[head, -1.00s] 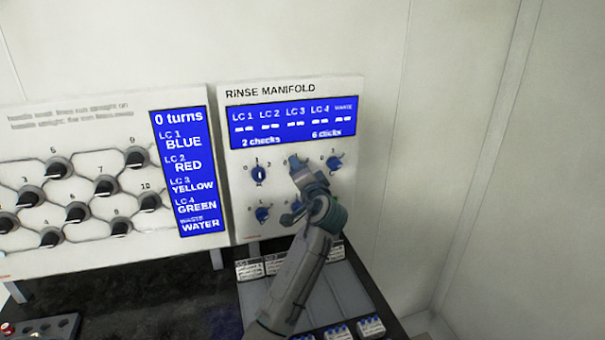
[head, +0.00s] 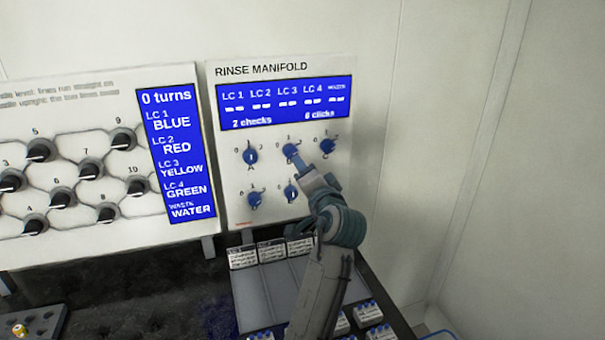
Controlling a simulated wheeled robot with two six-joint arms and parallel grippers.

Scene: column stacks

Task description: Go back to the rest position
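My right gripper (head: 305,164) comes up from the bottom in front of the rinse manifold panel (head: 228,185). Its narrow tip is just below and right of the top middle blue knob (head: 291,151). I cannot tell whether it touches that knob, or whether its fingers are open or shut. Nothing held shows in it. The top left knob (head: 250,156), top right knob (head: 328,146), lower left knob (head: 254,200) and lower middle knob (head: 291,193) are visible. The gripper and wrist cover the panel's lower right. My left gripper is not in view.
A valve panel (head: 60,232) with several black knobs stands at left. Below the manifold, a grey tray (head: 262,298) holds labelled white blocks (head: 300,247) near my forearm. A small knobbed box (head: 45,322) lies at lower left. Pale walls (head: 470,120) bound the right, with open space before them.

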